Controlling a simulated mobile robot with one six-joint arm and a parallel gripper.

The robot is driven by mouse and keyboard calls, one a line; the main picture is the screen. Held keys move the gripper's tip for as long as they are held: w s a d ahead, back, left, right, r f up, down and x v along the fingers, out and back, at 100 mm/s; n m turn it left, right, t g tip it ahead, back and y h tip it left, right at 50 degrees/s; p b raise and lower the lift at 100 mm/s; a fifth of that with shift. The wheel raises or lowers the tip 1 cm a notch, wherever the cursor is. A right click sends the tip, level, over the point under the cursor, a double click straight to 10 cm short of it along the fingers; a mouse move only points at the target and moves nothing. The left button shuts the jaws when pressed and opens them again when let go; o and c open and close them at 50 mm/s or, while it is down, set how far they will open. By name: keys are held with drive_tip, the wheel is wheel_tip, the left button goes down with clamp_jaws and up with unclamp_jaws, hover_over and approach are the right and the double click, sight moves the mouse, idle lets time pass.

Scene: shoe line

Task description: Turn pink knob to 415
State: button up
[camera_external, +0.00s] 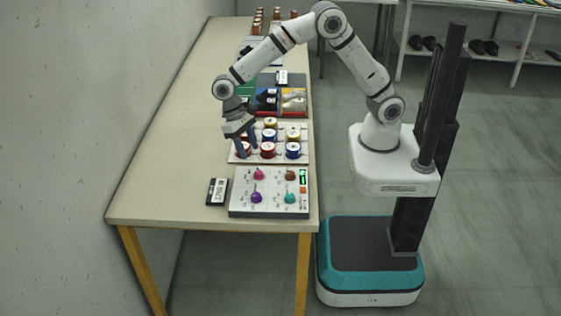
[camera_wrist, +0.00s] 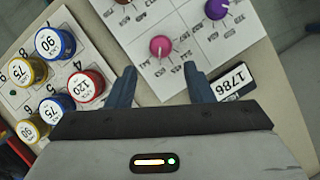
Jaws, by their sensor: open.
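The pink knob (camera_external: 259,174) sits at the upper left of the white control panel (camera_external: 243,207) near the table's front end. In the wrist view the pink knob (camera_wrist: 160,46) is ahead of my fingertips, roughly between them in the picture, and untouched. Its white pointer mark shows, but the printed numbers around it are too small to read surely. My gripper (camera_external: 246,150) is open and empty, pointing down above the left side of the spool board, behind the panel. Its two blue fingers (camera_wrist: 160,80) are spread in the wrist view.
Several labelled spools (camera_external: 268,150) stand behind the panel. Bare table lies left.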

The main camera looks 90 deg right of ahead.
sight(258, 172)
drive_tip(key=x, duration=0.8)
drive_tip(key=shift+r, duration=0.1)
drive_tip(key=c, duration=1)
drive_tip(key=n, duration=0.1)
drive_tip(key=n+h, duration=0.1)
drive_tip(key=n, duration=0.2)
drive_tip(key=shift+w+a+g+h+p, duration=0.15)
drive_tip(key=shift+a+g+h+p, duration=0.1)
drive_tip(key=shift+g+h+p, duration=0.1)
drive_tip(key=shift+a+n+h, duration=0.1)
drive_tip(key=shift+n+h, duration=0.45)
drive_tip(key=shift+n, duration=1.25)
